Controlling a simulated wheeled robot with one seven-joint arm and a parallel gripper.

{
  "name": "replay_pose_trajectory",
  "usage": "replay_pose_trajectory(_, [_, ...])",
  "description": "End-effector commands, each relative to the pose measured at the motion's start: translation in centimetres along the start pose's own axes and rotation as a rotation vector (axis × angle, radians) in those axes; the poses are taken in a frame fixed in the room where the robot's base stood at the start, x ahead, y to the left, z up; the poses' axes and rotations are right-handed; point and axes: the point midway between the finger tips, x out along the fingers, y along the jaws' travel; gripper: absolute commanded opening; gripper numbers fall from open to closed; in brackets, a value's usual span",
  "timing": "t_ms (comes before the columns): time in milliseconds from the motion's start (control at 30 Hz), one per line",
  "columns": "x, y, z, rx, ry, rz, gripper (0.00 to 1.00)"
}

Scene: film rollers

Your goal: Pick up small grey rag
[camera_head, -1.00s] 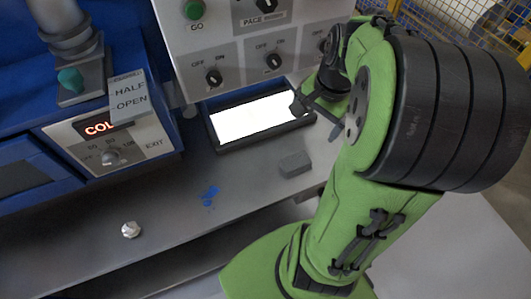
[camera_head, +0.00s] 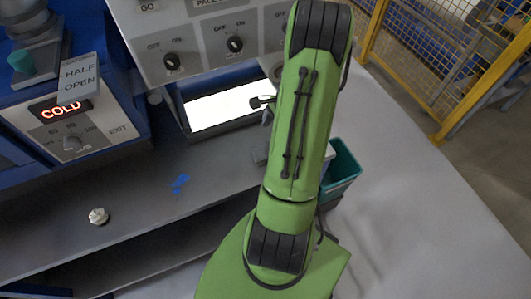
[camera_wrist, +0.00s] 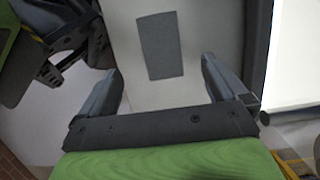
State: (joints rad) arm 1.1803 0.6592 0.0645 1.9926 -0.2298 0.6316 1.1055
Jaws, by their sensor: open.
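The small grey rag (camera_wrist: 160,46) is a flat, dark grey rectangle on a pale surface in the wrist view. In the head view only part of the grey rag (camera_head: 261,154) shows on the shelf, beside my arm, which hides the rest. My gripper (camera_wrist: 160,70) is open and empty, with one finger on each side of the rag in the picture. The rag appears beyond the fingertips, and I see no contact. In the head view my gripper (camera_head: 265,109) is mostly hidden behind the arm, in front of the bright panel.
A bright white panel (camera_head: 218,108) in a dark frame stands behind the rag, close to my gripper. A blue scrap (camera_head: 180,183) and a crumpled white piece (camera_head: 98,216) lie on the shelf (camera_head: 135,190). A teal bin (camera_head: 343,165) is right of the arm. A yellow fence (camera_head: 440,85) stands farther right.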

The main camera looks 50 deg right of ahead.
Motion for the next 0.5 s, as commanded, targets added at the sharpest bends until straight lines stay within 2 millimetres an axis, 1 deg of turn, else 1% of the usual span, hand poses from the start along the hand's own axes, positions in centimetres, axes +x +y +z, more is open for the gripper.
replay_pose_trajectory(33, [1.3,0.1,0.0,-0.001,-0.003,0.004,0.99])
replay_pose_trajectory(233, [3.7,0.0,-0.1,-0.001,-0.001,0.003,0.99])
replay_pose_trajectory(400, [7.0,0.0,-0.2,-0.002,-0.002,0.003,0.99])
replay_pose_trajectory(500, [7.9,-0.1,-0.2,-0.002,0.0,0.001,0.99])
